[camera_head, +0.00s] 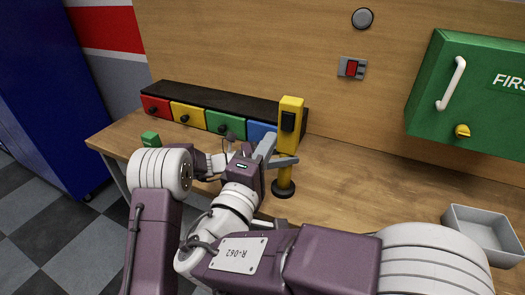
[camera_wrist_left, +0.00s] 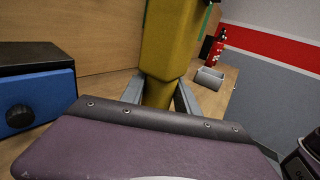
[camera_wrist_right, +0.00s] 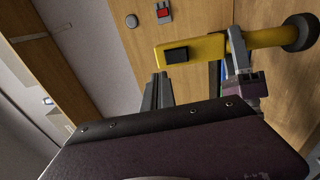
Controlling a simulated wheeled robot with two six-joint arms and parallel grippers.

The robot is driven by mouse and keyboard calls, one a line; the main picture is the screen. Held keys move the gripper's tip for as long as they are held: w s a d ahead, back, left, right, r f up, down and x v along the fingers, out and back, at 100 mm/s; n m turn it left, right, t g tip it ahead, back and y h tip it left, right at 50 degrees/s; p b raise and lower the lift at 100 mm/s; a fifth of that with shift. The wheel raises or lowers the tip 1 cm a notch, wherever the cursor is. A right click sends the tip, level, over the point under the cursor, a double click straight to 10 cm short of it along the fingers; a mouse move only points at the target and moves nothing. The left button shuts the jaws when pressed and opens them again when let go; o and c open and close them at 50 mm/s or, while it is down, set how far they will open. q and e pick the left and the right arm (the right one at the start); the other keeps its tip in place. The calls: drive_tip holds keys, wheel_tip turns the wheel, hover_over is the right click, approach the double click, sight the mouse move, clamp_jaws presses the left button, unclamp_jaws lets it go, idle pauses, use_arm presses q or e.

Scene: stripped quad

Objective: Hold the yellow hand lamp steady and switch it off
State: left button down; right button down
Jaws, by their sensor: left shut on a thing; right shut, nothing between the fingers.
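The yellow hand lamp (camera_head: 291,108) stands upright on its round black base on the wooden table. A black switch (camera_head: 288,121) is on its head; the switch also shows in the right wrist view (camera_wrist_right: 177,56). My left gripper (camera_head: 284,162) is shut on the lamp's narrower handle, below the head; its fingers flank the handle in the left wrist view (camera_wrist_left: 160,97). My right gripper (camera_head: 268,141) is shut and empty, just left of the lamp head. In the right wrist view its fingertips (camera_wrist_right: 160,75) are close to the switch, seemingly apart from it.
A low black drawer unit (camera_head: 225,100) with red, yellow, green and blue drawers stands behind. A green block (camera_head: 150,138) is at the left. A red wall switch (camera_head: 352,68) and green first-aid box (camera_head: 470,95) are on the wall. A grey bin (camera_head: 482,232) stands right.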

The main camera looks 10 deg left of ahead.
drive_tip(key=shift+s+a+r, duration=0.15)
drive_tip(key=shift+s+a, duration=0.1)
drive_tip(key=shift+s, duration=0.65)
drive_tip(key=shift+s+a+r, duration=0.1)
drive_tip(key=shift+s+a, duration=0.1)
drive_tip(key=shift+s, duration=0.65)
use_arm(q)
drive_tip(key=c, duration=0.8)
unclamp_jaws()
